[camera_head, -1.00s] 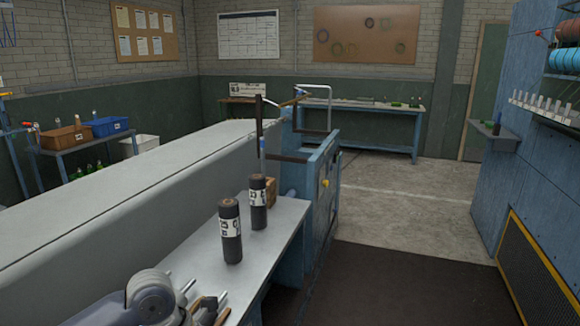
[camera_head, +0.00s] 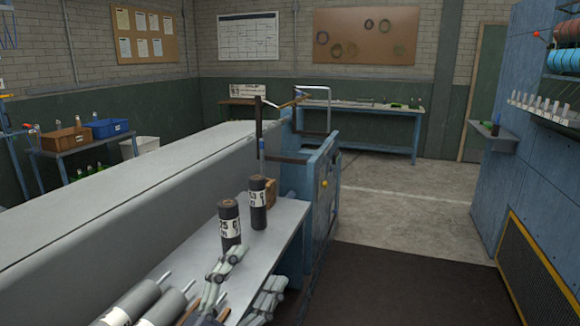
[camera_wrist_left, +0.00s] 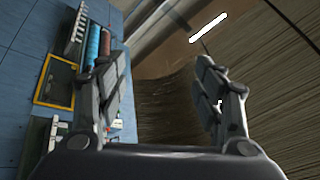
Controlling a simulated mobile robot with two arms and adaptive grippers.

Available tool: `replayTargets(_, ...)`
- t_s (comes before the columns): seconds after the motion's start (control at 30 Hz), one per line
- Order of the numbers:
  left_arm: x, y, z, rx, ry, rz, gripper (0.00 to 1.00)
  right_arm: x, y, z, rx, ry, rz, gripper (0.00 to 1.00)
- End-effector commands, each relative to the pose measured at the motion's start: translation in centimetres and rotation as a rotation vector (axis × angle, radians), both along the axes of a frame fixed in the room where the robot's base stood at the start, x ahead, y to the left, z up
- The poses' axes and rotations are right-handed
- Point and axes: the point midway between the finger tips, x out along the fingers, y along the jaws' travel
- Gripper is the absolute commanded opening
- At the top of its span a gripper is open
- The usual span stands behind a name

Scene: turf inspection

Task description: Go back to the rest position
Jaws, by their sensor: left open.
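My left gripper (camera_head: 243,284) is at the bottom of the head view, over the near part of the grey bench (camera_head: 286,228). Its two fingers are spread apart with nothing between them. In the left wrist view my left gripper (camera_wrist_left: 158,80) also shows open and empty. Two dark cylinders with white labels stand upright on the bench beyond it: a nearer one (camera_head: 230,226) and a farther one (camera_head: 257,204). They are apart from the fingers. My right gripper is in neither view.
A long grey housing (camera_head: 120,195) runs along the left. A small brown block (camera_head: 270,190) is behind the farther cylinder. The floor (camera_head: 400,200) at the right is clear; a blue wall panel (camera_head: 510,170) borders it.

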Motion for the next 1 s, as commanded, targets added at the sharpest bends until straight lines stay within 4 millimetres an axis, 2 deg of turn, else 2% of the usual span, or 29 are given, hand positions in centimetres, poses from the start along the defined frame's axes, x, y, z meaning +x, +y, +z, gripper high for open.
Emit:
replayTargets(0.03, 0.8, 2.1, -1.8, -0.065, 0.106, 0.074, 0.62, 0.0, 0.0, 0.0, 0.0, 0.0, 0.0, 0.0)
replayTargets(0.1, 1.6, 5.0, -4.8, -0.139, 0.253, 0.176, 0.62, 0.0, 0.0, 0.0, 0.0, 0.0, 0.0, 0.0)
replayTargets(0.17, 1.7, 7.3, -7.9, -0.194, 0.388, 0.26, 0.62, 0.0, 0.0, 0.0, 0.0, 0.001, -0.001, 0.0)
replayTargets(0.2, 1.5, 8.7, -10.2, -0.226, 0.481, 0.312, 0.62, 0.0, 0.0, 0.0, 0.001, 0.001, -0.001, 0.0)
replayTargets(0.27, 0.7, 10.6, -13.8, -0.267, 0.625, 0.387, 0.62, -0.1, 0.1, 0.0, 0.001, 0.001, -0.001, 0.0)
replayTargets(0.3, -0.2, 11.7, -16.3, -0.288, 0.725, 0.434, 0.62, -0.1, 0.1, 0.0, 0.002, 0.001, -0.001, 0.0)
replayTargets(0.37, -2.1, 13.0, -20.0, -0.317, 0.875, 0.498, 0.62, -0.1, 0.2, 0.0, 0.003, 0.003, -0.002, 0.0)
replayTargets(0.4, -3.6, 13.8, -22.5, -0.329, 0.978, 0.537, 0.62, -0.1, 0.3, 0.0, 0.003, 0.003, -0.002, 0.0)
replayTargets(0.5, -8.0, 14.8, -27.5, -0.348, 1.211, 0.611, 0.62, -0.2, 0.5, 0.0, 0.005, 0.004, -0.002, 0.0)
replayTargets(0.6, -12.4, 15.1, -31.0, -0.351, 1.407, 0.658, 0.62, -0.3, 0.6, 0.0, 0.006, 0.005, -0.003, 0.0)
replayTargets(0.7, -16.6, 15.0, -33.5, -0.347, 1.577, 0.687, 0.62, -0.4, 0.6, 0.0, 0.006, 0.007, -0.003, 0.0)
replayTargets(0.87, -23.2, 14.5, -36.0, -0.327, 1.82, 0.71, 0.62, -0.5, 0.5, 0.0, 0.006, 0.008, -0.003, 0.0)
replayTargets(0.9, -23.6, 14.4, -36.8, -0.32, 1.847, 0.712, 0.62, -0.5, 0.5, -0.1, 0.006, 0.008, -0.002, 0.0)
replayTargets(1.0, -22.6, 14.4, -39.5, -0.314, 1.847, 0.715, 0.62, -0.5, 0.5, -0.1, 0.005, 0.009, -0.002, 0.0)
